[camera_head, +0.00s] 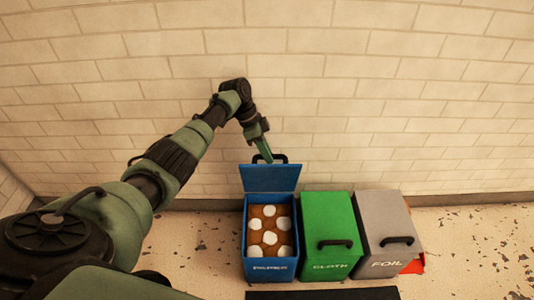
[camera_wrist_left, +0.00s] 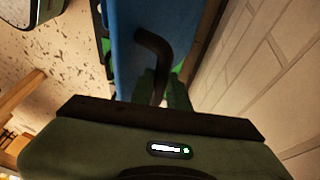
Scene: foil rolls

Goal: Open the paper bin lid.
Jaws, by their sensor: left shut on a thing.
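The blue paper bin (camera_head: 270,270) stands at the left of a row of three bins. Its blue lid (camera_head: 270,179) is raised upright at the back, and white round items (camera_head: 270,237) show inside on a brown surface. The black lid handle (camera_head: 283,158) is at the lid's top edge. My left gripper (camera_head: 265,157) is at this handle and shut on it. In the left wrist view the handle (camera_wrist_left: 155,45) runs down between the fingers (camera_wrist_left: 161,90), beside the blue lid (camera_wrist_left: 128,50). My right gripper is in neither view.
The green cloth bin (camera_head: 328,225) and the grey foil bin (camera_head: 385,225) stand to the right with lids shut. Something red (camera_head: 414,265) shows beside the foil bin. A brick wall (camera_head: 400,110) is close behind. Speckled floor (camera_head: 470,260) is free at the right.

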